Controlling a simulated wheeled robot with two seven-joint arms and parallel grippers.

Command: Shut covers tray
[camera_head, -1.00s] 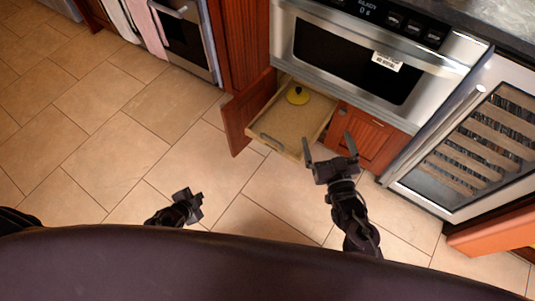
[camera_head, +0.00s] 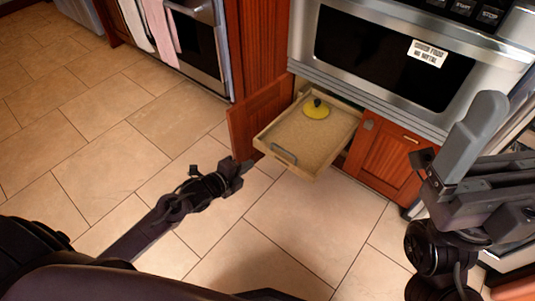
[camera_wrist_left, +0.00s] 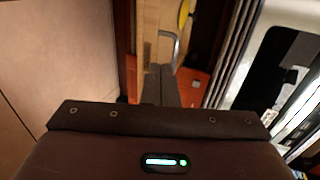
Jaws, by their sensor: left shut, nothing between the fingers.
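The tray (camera_head: 285,128) is a light wooden pull-out drawer, slid out from the cabinet below the microwave. A yellow lid (camera_head: 316,110) with a dark knob lies in its back part. A grey handle (camera_head: 284,155) is on the tray's front; it also shows in the left wrist view (camera_wrist_left: 176,48). My left gripper (camera_head: 243,167) is shut and empty, left of and in front of the tray's front. In the left wrist view its closed fingers (camera_wrist_left: 160,84) point toward the handle. My right gripper (camera_head: 468,145) is large at the right; its finger gap cannot be made out.
An open red cabinet door (camera_head: 259,115) stands left of the tray. A closed red door (camera_head: 385,158) is right of it. The microwave (camera_head: 395,60) is above. Tiled floor (camera_head: 290,225) in front is clear. An oven with towels (camera_head: 160,25) stands at the back left.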

